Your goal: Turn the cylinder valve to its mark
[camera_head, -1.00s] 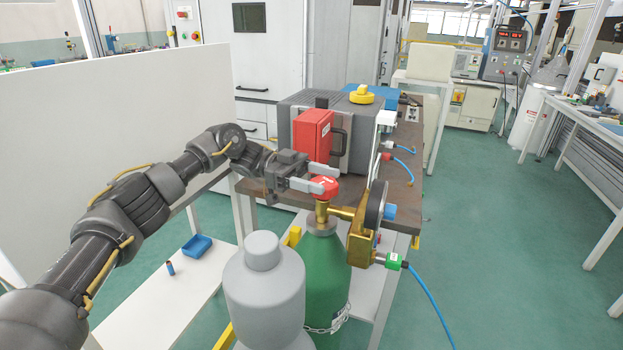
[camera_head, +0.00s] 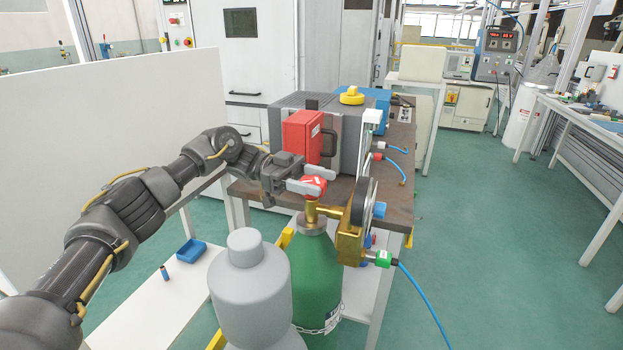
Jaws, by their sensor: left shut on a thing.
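A green gas cylinder (camera_head: 316,275) stands upright in front of the table, with a brass valve (camera_head: 311,212) on its top. The red valve knob (camera_head: 313,187) sits above the brass. My left gripper (camera_head: 312,180) comes in from the left, and its two grey fingers are shut on the red knob, one finger on each side. The fingers cover part of the knob, and I cannot make out a mark on it. A brass regulator (camera_head: 349,243) with a gauge (camera_head: 362,204) seen edge-on is attached at the valve's right. My right gripper is not in view.
A grey cylinder (camera_head: 251,290) stands close in front of the green one, at its left. Behind is a table (camera_head: 399,165) with a red box (camera_head: 302,136) and a grey machine (camera_head: 345,150). A blue hose (camera_head: 425,302) runs down right. A white panel (camera_head: 110,130) stands at left.

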